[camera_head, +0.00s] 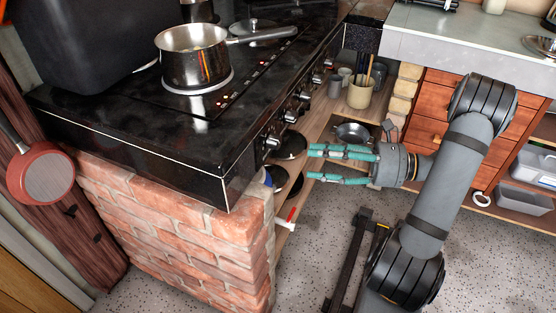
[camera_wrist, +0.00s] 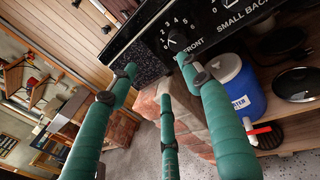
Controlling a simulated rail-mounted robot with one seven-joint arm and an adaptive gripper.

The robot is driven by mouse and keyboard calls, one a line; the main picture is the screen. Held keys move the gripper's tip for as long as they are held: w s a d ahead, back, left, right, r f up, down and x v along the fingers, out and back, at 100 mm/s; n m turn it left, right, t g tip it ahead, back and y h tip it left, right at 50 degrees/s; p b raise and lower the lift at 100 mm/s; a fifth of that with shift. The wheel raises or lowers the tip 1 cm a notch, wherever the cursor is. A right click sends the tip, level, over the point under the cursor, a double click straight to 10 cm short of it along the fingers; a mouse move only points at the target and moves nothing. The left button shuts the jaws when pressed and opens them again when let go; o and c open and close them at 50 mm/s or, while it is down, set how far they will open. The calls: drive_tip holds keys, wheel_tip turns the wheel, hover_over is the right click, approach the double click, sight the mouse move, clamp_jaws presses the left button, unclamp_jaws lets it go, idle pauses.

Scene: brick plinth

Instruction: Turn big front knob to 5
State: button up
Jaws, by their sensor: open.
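The stove's front panel carries a row of knobs. In the wrist view a small dark knob (camera_wrist: 175,42) sits by a white number scale above the word "FRONT", partly covered by a finger; its exact pointer setting is too small to read. The word before "FRONT" is hidden. In the head view the knob nearest the panel's near corner (camera_head: 272,142) is probably the same one. My gripper (camera_head: 311,162) is open and empty, its teal fingers reaching left, a little in front of and below the panel. In the wrist view my gripper (camera_wrist: 156,76) shows its three fingers spread, apart from the knob.
A steel saucepan (camera_head: 193,66) stands on the stove top (camera_head: 130,125). Below the panel are a brick plinth (camera_head: 180,215) and a shelf with dark pans (camera_head: 290,146), a blue container (camera_wrist: 236,88) and a red-handled tool (camera_head: 288,218). The floor in front is mostly clear.

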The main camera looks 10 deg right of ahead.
sight(280, 143)
drive_tip(key=w+a+t, duration=0.1)
drive_tip(key=w+a, duration=0.1)
drive_tip(key=w+a+t, duration=0.1)
drive_tip(key=w+a, duration=0.1)
drive_tip(key=w, duration=0.1)
drive_tip(key=w+a+m+h+b, duration=0.1)
drive_tip(key=w+a, duration=0.1)
drive_tip(key=shift+w+a+f+t, duration=0.25)
drive_tip(key=shift+a+t, duration=0.1)
drive_tip(key=shift+t, duration=0.05)
drive_tip(key=c, duration=1.1)
drive_tip(key=shift+c, duration=0.3)
